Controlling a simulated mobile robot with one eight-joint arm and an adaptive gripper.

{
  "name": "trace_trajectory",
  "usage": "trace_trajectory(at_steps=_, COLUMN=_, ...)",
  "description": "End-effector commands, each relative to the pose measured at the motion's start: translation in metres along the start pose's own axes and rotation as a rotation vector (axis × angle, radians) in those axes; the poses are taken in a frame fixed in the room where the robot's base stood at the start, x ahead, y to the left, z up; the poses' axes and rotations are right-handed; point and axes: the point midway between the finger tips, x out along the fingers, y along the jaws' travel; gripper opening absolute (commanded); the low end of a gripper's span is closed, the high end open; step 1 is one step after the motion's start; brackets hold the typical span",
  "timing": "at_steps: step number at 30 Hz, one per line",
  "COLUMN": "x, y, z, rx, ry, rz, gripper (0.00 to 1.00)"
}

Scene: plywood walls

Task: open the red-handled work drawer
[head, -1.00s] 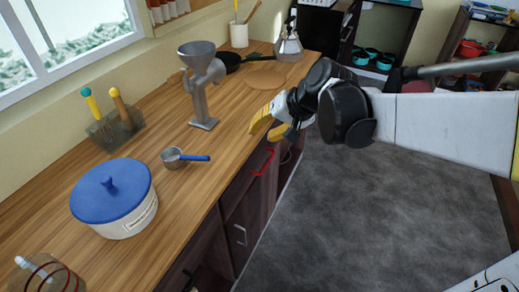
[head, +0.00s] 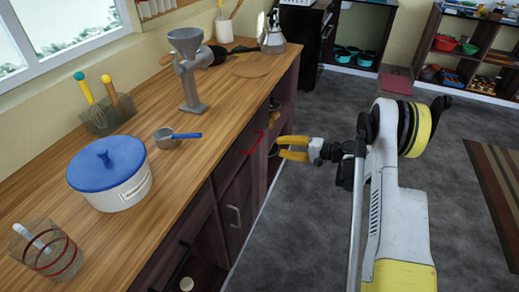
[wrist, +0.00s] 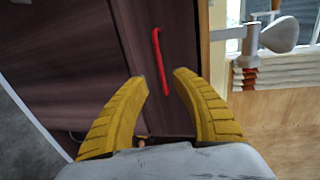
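The work drawer (head: 233,164) is a dark wood front just under the counter's edge, and it looks closed. Its red handle (head: 252,143) is a bar on that front; it also shows in the wrist view (wrist: 160,62), beyond my fingertips. My gripper (head: 280,147) has yellow fingers and is just right of the handle in the head view, apart from it. In the wrist view my gripper (wrist: 161,80) is open and empty, its two fingers spread with the lower end of the handle near the gap between them.
The wooden counter (head: 215,115) carries a blue-lidded pot (head: 122,190), a blue-handled saucepan (head: 165,138) and a grey grinder (head: 190,75). Below the drawer is a cupboard door with a grey handle (head: 233,216). The grey floor (head: 310,230) beside the cabinet is clear.

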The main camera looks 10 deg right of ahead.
Motion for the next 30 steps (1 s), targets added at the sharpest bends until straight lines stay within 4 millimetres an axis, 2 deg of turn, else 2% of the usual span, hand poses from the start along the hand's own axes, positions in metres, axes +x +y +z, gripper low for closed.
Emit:
trace_trajectory(at_steps=5, x=0.022, y=0.003, z=0.001, rx=0.0, ry=-0.004, rz=-0.003, gripper=0.32)
trace_trajectory(at_steps=12, x=0.071, y=0.004, z=0.001, rx=-0.001, ry=-0.004, rz=-0.001, gripper=0.32)
trace_trajectory(at_steps=18, x=0.099, y=0.002, z=0.001, rx=0.0, ry=-0.002, rz=0.0, gripper=0.32)
trace_trajectory(at_steps=23, x=0.107, y=0.001, z=0.0, rx=0.0, ry=-0.001, rz=0.0, gripper=0.32)
trace_trajectory(at_steps=30, x=0.107, y=0.0, z=0.0, rx=0.0, ry=0.0, rz=0.0, gripper=0.32)
